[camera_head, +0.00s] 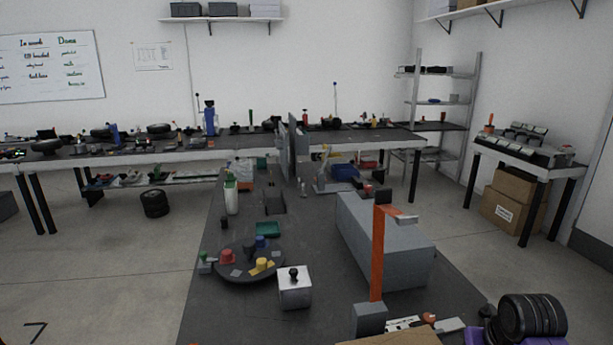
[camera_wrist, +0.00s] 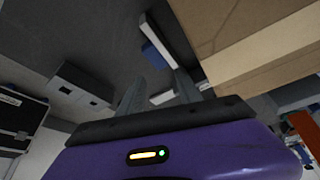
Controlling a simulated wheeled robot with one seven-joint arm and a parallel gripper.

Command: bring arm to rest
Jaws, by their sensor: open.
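My gripper (camera_wrist: 160,78) shows in the wrist view as two grey fingers past the purple wrist housing. The fingers stand apart with nothing between them, so it is open and empty. A cardboard-brown box-like thing (camera_wrist: 250,40) fills the upper right of the wrist view, to the right of the fingers. In the head view, purple and black parts of my arm show at the lower right, beside the dark workbench (camera_head: 215,290); the fingers cannot be made out there.
On the workbench stand a grey block (camera_head: 385,235), an orange post (camera_head: 377,255), a metal box with a black knob (camera_head: 295,290) and a round dark tray (camera_head: 231,270) with coloured pieces. Another long table (camera_head: 130,157) runs behind. Floor is open at left.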

